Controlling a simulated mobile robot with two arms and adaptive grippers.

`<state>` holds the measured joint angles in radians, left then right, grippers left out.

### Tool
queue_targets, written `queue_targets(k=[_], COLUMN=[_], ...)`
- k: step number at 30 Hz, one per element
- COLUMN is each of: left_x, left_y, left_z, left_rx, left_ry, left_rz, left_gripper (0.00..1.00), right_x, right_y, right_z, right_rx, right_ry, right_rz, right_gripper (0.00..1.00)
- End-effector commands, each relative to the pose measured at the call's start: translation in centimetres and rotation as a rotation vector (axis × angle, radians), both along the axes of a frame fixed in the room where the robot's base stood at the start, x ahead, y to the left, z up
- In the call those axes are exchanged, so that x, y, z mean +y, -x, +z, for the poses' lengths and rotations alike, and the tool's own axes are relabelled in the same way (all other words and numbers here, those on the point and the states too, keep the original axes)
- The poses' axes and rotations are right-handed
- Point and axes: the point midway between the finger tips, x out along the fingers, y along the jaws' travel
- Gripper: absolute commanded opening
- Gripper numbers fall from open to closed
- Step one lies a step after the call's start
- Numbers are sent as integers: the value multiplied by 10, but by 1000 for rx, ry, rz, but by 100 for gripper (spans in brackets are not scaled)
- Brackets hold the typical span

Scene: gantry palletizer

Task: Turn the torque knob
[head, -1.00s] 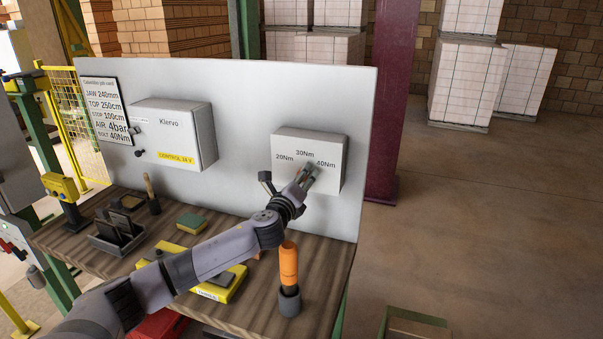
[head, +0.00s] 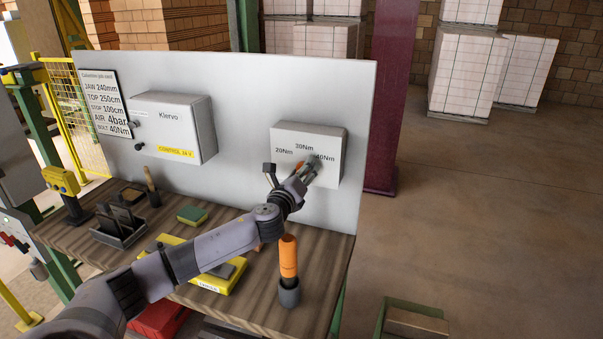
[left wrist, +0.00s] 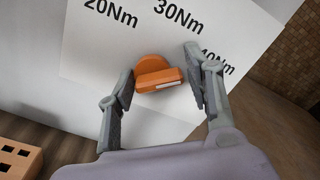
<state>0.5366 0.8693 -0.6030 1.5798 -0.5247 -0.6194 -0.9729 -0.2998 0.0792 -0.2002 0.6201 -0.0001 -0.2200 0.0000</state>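The orange torque knob (left wrist: 153,70) sits on the pale front of the torque box, below the 20Nm, 30Nm and 40Nm labels. It has a raised grip bar with a white mark, the bar tilted slightly in the left wrist view. My left gripper (left wrist: 160,66) is open, one finger on each side of the knob. I cannot tell whether either finger touches it. In the head view my left gripper (head: 289,171) is in front of the torque box (head: 335,150) and partly hides the knob (head: 298,166). My right gripper is not in view.
A job card (head: 105,102) on the grey panel reads BOLT 40Nm. An orange-handled tool (head: 288,258) stands upright on the wooden bench (head: 262,300) below the arm. A yellow case (head: 215,284) and a black tray (head: 118,232) lie further left.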

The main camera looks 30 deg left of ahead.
Motion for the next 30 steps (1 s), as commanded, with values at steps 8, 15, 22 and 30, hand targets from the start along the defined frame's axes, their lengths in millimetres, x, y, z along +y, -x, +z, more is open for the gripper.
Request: queue_targets(k=[8, 15, 22, 30], left_x=[0, -1, -9, -22], left_y=[0, 4, 36, 91], left_z=[-2, -4, -5, -4], left_rx=[4, 7, 8, 7], left_ry=[3, 3, 0, 1], left_rz=[0, 1, -3, -3], left_gripper=[59, 59, 59, 59], right_x=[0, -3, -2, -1], right_y=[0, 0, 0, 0], right_z=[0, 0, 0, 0], right_rx=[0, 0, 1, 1], right_ry=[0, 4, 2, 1], right_rz=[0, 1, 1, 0], right_gripper=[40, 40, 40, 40])
